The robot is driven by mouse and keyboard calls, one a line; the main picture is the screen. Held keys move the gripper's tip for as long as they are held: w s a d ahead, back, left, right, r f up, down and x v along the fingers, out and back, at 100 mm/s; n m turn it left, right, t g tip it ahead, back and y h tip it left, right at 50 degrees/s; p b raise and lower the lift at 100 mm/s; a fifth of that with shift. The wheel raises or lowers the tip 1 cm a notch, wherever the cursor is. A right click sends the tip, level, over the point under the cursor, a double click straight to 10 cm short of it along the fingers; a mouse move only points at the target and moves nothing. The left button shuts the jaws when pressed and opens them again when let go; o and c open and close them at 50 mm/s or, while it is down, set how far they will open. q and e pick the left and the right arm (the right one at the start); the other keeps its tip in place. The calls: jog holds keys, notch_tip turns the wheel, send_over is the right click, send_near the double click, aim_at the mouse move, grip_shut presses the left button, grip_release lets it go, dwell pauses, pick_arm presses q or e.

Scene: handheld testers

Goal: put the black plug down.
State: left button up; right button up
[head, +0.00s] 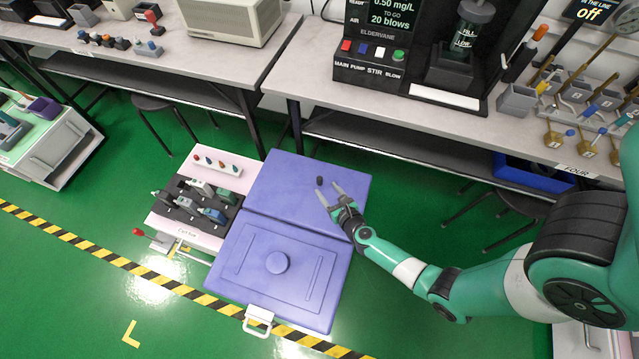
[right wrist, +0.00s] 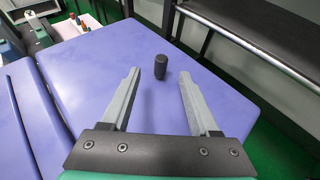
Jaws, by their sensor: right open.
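The black plug (head: 319,181) stands upright on the blue-purple surface (head: 290,190), toward its far right part. In the right wrist view the plug (right wrist: 160,76) shows as a short dark cylinder beyond and between my right gripper's fingertips (right wrist: 159,75). The right gripper (head: 330,192) is open and empty, its fingers apart on either side of the plug's line, not touching it. My left gripper is not in view.
A raised purple lid with a round knob (head: 277,262) lies in front. Grey benches (head: 300,87) with instruments run behind. Green floor (head: 400,310) is clear at right front.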

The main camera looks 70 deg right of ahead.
aim_at(321, 181)
jog(key=shift+x, duration=1.15)
jog(key=shift+w+d+f+b, duration=0.1)
jog(key=shift+d+b, duration=0.1)
jog(key=shift+b, duration=0.2)
jog(key=b+x, duration=0.2)
jog(key=x, duration=0.2)
jog(key=shift+w+d, duration=0.1)
jog(key=shift+d, duration=0.05)
jog(key=shift+w+d, duration=0.2)
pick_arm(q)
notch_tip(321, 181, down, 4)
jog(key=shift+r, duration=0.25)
pick_arm(e)
jog(key=shift+a, duration=0.1)
jog(key=shift+s, duration=0.1)
jog(key=shift+c, duration=0.8)
grip_shut()
